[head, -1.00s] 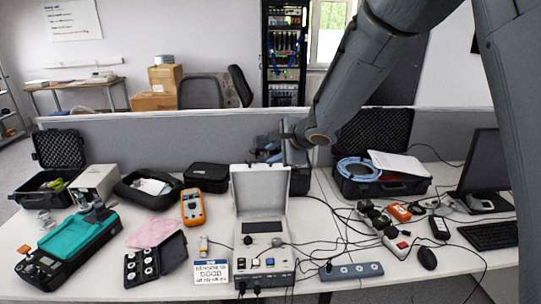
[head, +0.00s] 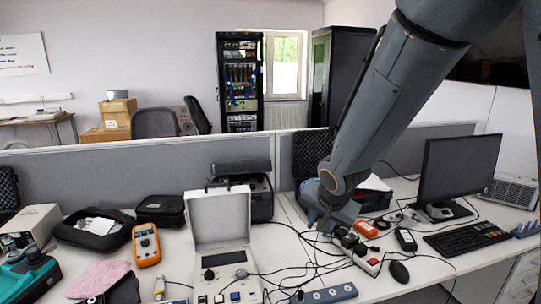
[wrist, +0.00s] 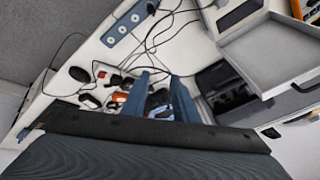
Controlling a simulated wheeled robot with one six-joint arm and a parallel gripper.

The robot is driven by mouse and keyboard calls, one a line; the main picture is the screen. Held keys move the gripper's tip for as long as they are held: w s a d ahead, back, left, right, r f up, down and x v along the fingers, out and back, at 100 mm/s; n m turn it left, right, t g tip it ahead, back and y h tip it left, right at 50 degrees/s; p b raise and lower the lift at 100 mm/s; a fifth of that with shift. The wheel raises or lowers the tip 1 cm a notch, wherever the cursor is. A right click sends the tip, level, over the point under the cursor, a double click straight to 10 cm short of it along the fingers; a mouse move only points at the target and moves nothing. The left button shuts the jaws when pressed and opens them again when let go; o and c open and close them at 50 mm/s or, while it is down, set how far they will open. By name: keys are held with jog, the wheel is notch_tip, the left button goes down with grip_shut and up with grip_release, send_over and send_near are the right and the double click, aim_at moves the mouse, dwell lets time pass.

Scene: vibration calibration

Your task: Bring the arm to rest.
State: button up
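My arm comes down from the upper right in the head view. My gripper (head: 318,222) is low over the right part of the white table, in front of the open black case, partly hidden by my wrist. In the wrist view its two blue fingers (wrist: 161,76) stand apart with nothing held between them. I cannot tell the exact height of the fingertips above the table or cables.
The grey instrument with raised lid (head: 222,255) stands left of my gripper. A power strip (head: 368,262), blue-grey socket strip (head: 325,295), mouse (head: 399,272), keyboard (head: 467,241) and monitor (head: 460,168) are near. Loose cables cross the table. A low partition (head: 120,168) runs behind.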

jog(key=s+d+f+n+g+b, duration=0.2)
jog(key=s+d+f+n, duration=0.1)
jog(key=s, duration=0.5)
jog(key=s+d+f+n+g+b, duration=0.2)
jog(key=s+f, duration=0.3)
jog(key=s, duration=0.4)
jog(key=shift+d+n+g, duration=0.3)
jog(key=shift+d+n, duration=0.4)
jog(key=shift+a, duration=0.1)
dwell(0.4)
